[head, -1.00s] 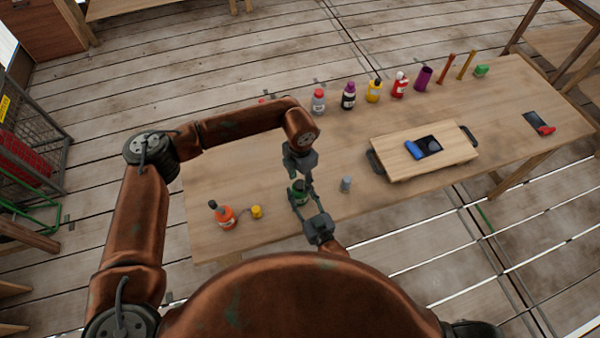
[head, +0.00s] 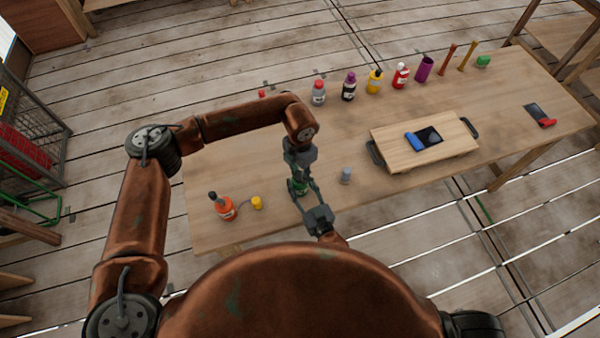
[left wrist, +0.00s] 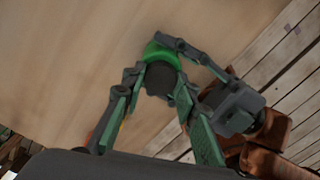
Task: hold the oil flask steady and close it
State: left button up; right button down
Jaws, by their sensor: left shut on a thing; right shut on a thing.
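The oil flask is taken to be the green flask (head: 297,187), standing near the table's front edge, mostly hidden by my grippers. In the left wrist view its round green body (left wrist: 155,50) shows beyond a dark cap (left wrist: 160,78). My right gripper (head: 302,191) reaches in from the front and is shut around the flask. My left gripper (head: 299,178) points down from above, shut on the dark cap; its fingers also show in the left wrist view (left wrist: 160,92). The cap lines up over the flask's top; I cannot tell whether it is seated.
A small grey cylinder (head: 346,176) stands just right of the flask. An orange bottle (head: 223,207) and a yellow piece (head: 257,202) stand to the left. A wooden tray (head: 400,158) is further right. Several bottles, including a purple-capped one (head: 349,87), line the back edge.

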pick_arm(q)
grip_shut()
jog(key=o, duration=1.1)
grip_release()
notch_tip(320, 180, up, 12)
jog(key=shift+r, duration=0.1)
pick_arm(e)
jog(key=c, duration=1.1)
grip_release()
jog(key=shift+s, duration=0.1)
